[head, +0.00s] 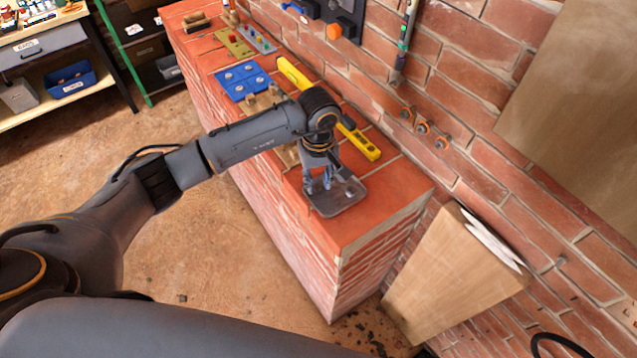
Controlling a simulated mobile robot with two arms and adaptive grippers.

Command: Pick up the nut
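My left gripper (318,186) points down over a grey metal tray (347,206) on top of the low brick wall. Its fingertips are close above the tray or inside it. The fingers look a little apart, but they are small, and I cannot tell whether they are open or closed on something. A small pale piece in the tray, just right of the fingers, may be the nut; it is too small to be sure. Any part directly under the fingers is hidden. My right gripper is not in view.
A yellow spirit level (360,143) lies behind my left wrist along the wall top. A blue plate (243,82) and a panel with coloured knobs (237,42) sit farther left. The brick back wall (460,90) rises close behind. A cardboard box (450,275) leans at the right.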

